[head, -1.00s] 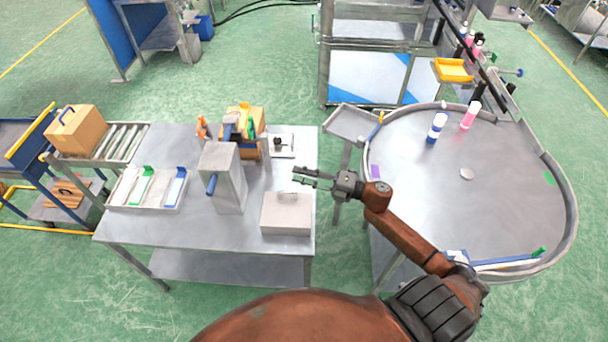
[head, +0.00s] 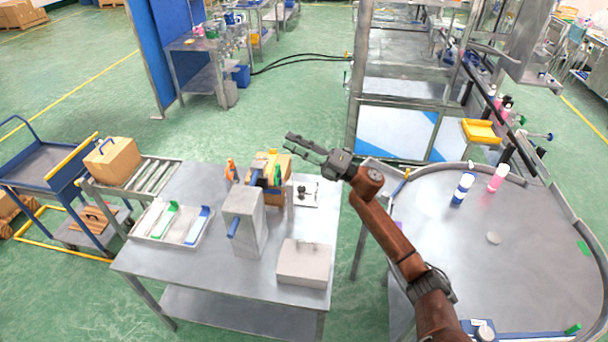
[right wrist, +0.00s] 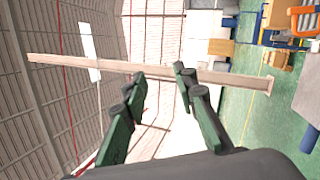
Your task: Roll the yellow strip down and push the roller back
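My right gripper (head: 291,141) is raised in the air near the back right corner of the steel work table (head: 190,255) in the head view. Its two fingers are apart with nothing between them, as the right wrist view (right wrist: 160,74) also shows. I cannot make out a yellow strip or a roller for certain. An open brown box (head: 281,163) with yellow and green items stands at the back of the table. A grey press-like block (head: 243,222) with blue handles is in front of it. My left gripper is out of view.
A grey box (head: 304,265) sits at the table's front right. A white tray (head: 190,238) with blue and green items is at the left. A round steel table (head: 525,255) with bottles stands at the right. A roller conveyor (head: 155,176) adjoins the work table.

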